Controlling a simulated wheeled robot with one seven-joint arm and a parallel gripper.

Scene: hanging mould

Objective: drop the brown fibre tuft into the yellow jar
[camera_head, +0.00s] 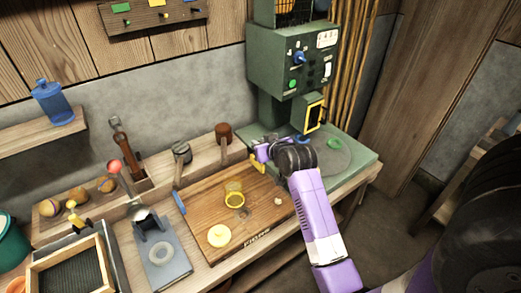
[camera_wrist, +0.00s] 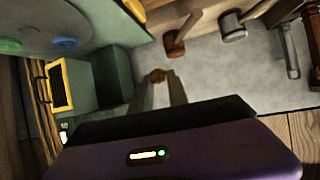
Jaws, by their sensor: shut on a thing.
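My gripper (camera_wrist: 160,84) is shut on the brown fibre tuft (camera_wrist: 157,75), a small brown lump showing at the fingertips in the wrist view. In the head view my gripper (camera_head: 258,152) is in front of the green machine, above the back right part of the wooden board. The tuft cannot be made out there. The yellow jar (camera_head: 235,200) stands open on the board, to the left of and nearer than my gripper. A round yellow piece, perhaps its lid (camera_head: 219,235), lies nearer on the board.
The green machine (camera_head: 291,62) stands behind my gripper, with its round plate (camera_head: 328,160) to the right. A small pale lump (camera_head: 278,201) lies on the wooden board (camera_head: 200,203). A brown-headed mallet (camera_head: 223,131) stands at the back. A grey device (camera_head: 158,250) is at the left.

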